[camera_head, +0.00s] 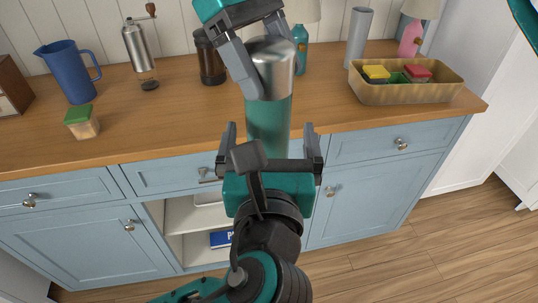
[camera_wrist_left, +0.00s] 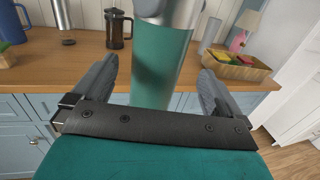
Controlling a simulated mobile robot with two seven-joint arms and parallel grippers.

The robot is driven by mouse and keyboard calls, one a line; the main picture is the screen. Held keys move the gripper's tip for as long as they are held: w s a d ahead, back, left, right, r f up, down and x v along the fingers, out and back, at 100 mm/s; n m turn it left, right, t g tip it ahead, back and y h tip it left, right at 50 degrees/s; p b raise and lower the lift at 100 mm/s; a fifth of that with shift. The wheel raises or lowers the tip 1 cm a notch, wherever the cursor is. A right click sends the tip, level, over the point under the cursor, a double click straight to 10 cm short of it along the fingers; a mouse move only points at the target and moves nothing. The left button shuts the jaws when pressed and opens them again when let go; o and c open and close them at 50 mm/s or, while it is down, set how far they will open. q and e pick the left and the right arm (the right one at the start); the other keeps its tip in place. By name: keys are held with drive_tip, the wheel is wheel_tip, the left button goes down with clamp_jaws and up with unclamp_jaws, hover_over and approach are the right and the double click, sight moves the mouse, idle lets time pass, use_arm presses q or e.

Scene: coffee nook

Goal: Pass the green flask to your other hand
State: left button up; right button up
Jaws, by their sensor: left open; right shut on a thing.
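The green flask (camera_head: 268,118) has a teal-green body and a silver metal top, and is upright in front of the counter edge. My right gripper (camera_head: 258,78) comes from above and is shut on the flask's silver top part. My left gripper (camera_head: 270,146) is below, open, with one finger on each side of the flask's lower body. In the left wrist view the flask (camera_wrist_left: 160,65) stands between the two spread fingers, with visible gaps on both sides. The flask's bottom is hidden behind my left gripper.
Blue cabinets (camera_head: 380,180) lie below, with an open shelf (camera_head: 185,215).

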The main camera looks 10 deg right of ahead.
use_arm(q)
drive_tip(key=x, duration=0.7)
drive_tip(key=shift+w, duration=0.25)
drive_tip(key=shift+s+d, duration=0.1)
drive_tip(key=c, duration=1.2)
drive_tip(key=shift+c, duration=0.5)
use_arm(e)
drive_tip(key=o, duration=1.7)
